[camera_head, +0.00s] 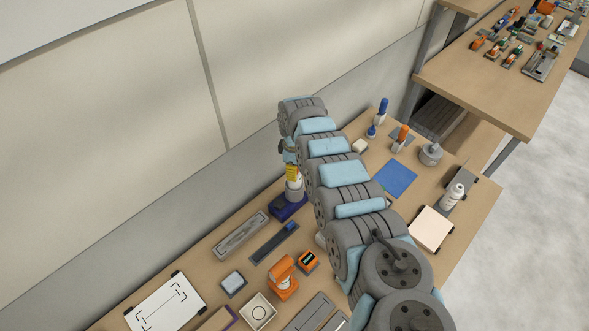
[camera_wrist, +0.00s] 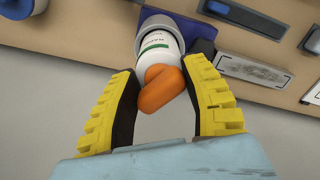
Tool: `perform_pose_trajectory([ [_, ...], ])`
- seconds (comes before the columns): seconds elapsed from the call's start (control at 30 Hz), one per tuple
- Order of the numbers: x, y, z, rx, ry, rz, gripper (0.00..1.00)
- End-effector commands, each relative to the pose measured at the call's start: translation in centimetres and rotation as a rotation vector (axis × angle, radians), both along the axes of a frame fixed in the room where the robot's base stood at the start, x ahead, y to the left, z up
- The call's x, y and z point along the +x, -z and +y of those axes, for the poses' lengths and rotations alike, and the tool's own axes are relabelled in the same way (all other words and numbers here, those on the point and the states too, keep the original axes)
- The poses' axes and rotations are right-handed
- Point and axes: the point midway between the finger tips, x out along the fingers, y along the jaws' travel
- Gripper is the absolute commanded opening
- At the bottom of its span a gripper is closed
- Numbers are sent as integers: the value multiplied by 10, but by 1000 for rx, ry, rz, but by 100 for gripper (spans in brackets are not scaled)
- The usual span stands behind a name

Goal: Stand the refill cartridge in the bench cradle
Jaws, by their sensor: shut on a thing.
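The refill cartridge is a white bottle with a green line and dark print (camera_wrist: 157,48) and an orange top (camera_wrist: 160,85). In the wrist view it lies between the two yellow fingers of my gripper (camera_wrist: 160,66), which are shut on it. The bench cradle (camera_wrist: 203,24) is a dark blue block with a grey ring around the cartridge's far end. That end looks to be inside the ring, but its seating is hidden. In the head view the cradle (camera_head: 289,208) stands by the wall, with my gripper (camera_head: 292,174) and the white cartridge (camera_head: 294,190) directly above it.
A grey tray (camera_head: 241,236) and a dark tray (camera_head: 275,243) lie in front of the cradle. An orange device (camera_head: 283,278) and a white box (camera_head: 258,312) stand nearer.

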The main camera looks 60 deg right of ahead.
Motion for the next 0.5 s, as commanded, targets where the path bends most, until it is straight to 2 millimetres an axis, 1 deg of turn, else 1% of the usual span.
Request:
perform_pose_trajectory([
  [0.5,0,11,-1,-1,1,0,6],
])
